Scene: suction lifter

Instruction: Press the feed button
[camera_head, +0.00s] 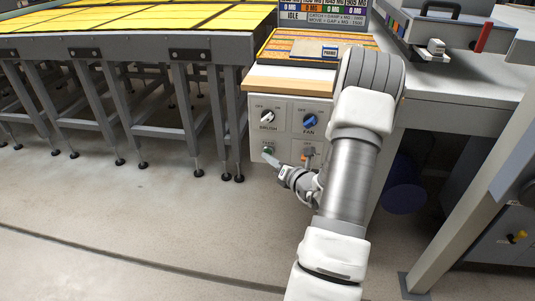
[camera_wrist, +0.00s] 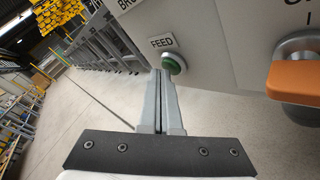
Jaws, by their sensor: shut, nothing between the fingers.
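The feed button is a round green button (camera_wrist: 173,65) in a pale ring, under a label reading FEED, in the wrist view. In the head view the button (camera_head: 267,150) shows small on the front of the white control panel (camera_head: 288,142), at its lower left. My gripper (camera_wrist: 160,75) has its two fingers together with nothing between them. Its fingertips are close by the button's left and lower edge in the wrist view; I cannot tell whether they touch it. In the head view my gripper (camera_head: 267,158) comes from the right, its tips at the button.
The panel also bears the BRUSH knob (camera_head: 267,116), the blue FAN knob (camera_head: 310,120) and an orange switch (camera_wrist: 295,80) right of the button. A table with yellow panels (camera_head: 130,17) stands at the left. The floor (camera_head: 120,215) in front is clear.

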